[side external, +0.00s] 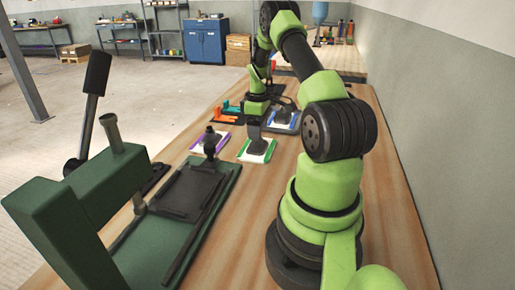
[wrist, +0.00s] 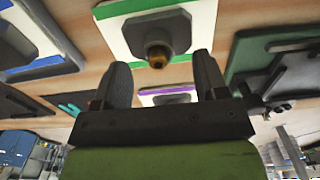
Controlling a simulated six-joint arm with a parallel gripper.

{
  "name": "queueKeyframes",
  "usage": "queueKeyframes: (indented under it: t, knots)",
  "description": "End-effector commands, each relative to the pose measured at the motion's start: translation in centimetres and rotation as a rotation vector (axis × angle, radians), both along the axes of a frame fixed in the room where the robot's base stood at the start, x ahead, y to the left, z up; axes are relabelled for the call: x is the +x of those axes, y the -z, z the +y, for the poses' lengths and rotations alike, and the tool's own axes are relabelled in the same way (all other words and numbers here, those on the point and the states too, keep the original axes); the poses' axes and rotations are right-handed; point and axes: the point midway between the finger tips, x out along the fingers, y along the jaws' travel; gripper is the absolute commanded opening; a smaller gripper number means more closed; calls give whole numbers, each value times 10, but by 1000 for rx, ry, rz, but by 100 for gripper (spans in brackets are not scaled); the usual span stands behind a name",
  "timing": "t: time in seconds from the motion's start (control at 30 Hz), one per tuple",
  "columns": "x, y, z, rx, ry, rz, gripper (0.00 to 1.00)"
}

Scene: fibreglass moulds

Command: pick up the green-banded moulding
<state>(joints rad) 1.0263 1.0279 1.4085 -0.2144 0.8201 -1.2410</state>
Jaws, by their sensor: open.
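The green-banded moulding is a white plate with green edge bands and a dark grey raised body. In the side external view, the green-banded moulding (side external: 268,153) lies flat on the wooden bench. In the wrist view, the green-banded moulding (wrist: 118,38) is at top centre, its dark knob with a brownish tip facing the camera. My gripper (side external: 254,125) is above it, pointing down. In the wrist view, my gripper (wrist: 161,62) has its two dark fingers apart, one to each side of the knob in the picture, with nothing held. Whether they touch the moulding I cannot tell.
A purple-banded moulding (side external: 197,149) lies left of the green one, and a blue-banded moulding (side external: 291,127) lies behind it to the right. Orange and teal pieces (side external: 222,115) sit farther back. A dark green press (side external: 75,210) stands at the front left. Bare bench (side external: 233,235) lies in front.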

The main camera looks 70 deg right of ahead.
Motion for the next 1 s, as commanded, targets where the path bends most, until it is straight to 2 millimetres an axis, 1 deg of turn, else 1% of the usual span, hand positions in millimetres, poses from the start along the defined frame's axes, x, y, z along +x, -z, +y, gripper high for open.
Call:
queueKeyframes:
  t: [0.03,0.1,0.23,0.33,0.53,0.8,1.0]
  knots:
    - [0,10,0,3,0,2,66]
    - [1,21,-2,4,0,2,66]
    - [2,37,-2,2,1,1,66]
    - [2,42,-2,1,1,1,66]
    - [2,42,-2,0,1,0,66]
    - [2,42,-2,0,1,0,5]
    - [2,41,-3,-1,1,-1,5]
